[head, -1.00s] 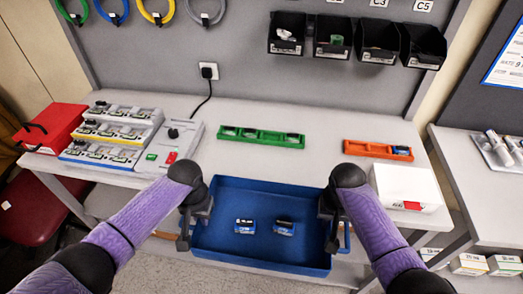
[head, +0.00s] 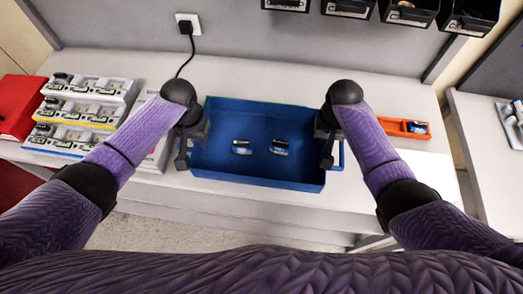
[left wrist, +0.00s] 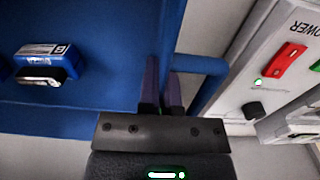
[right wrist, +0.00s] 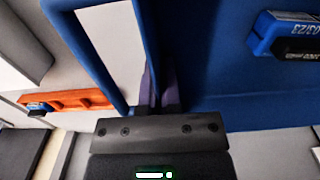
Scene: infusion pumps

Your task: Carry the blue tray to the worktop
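The blue tray (head: 255,174) is level between my two grippers in the head view, over the front part of the white worktop (head: 290,82). I cannot tell whether its base touches the surface. Two small blue-and-grey modules (head: 242,147) (head: 279,147) lie inside it. My left gripper (head: 183,158) is at the tray's left side; in the left wrist view its fingers (left wrist: 162,88) are closed at the rim beside the handle (left wrist: 212,68). My right gripper (head: 328,158) is at the right side; in the right wrist view its fingers (right wrist: 160,88) are closed at that rim.
A grey-white module rack (head: 85,112) and a red box (head: 18,105) stand on the left. An orange tray (head: 404,127) lies at the right. Dark bins (head: 407,12) hang on the back panel. The worktop behind the blue tray is partly clear.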

